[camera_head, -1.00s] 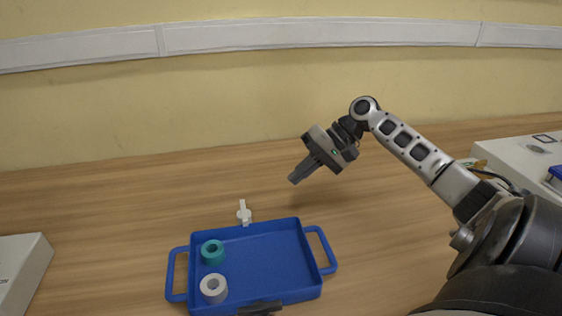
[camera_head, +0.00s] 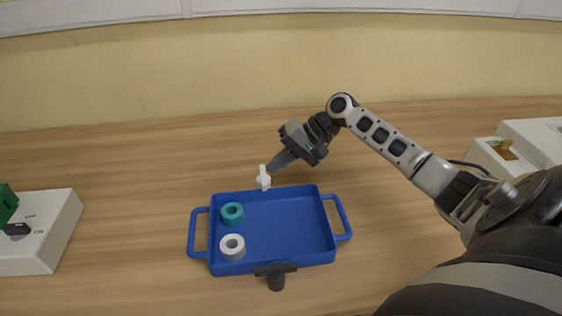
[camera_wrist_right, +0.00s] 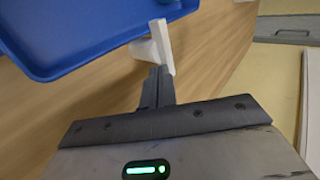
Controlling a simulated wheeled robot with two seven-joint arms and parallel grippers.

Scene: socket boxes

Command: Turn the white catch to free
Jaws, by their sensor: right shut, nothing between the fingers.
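The white catch (camera_head: 263,178) stands at the far edge of the blue tray (camera_head: 290,256), its lever pointing away from the tray in the head view. It also shows in the right wrist view (camera_wrist_right: 163,46), just ahead of the fingertips. My right gripper (camera_head: 271,165) is shut and empty, its tips right beside the catch on the right. In the wrist view the tips (camera_wrist_right: 158,70) look against or very near the catch; I cannot tell whether they touch. My left gripper is not in view.
A teal ring (camera_head: 232,213) and a white ring (camera_head: 232,247) lie in the tray's left part. A black T-shaped piece (camera_head: 276,275) is at the tray's near edge. White boxes stand at left (camera_head: 45,235) and right (camera_head: 510,150).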

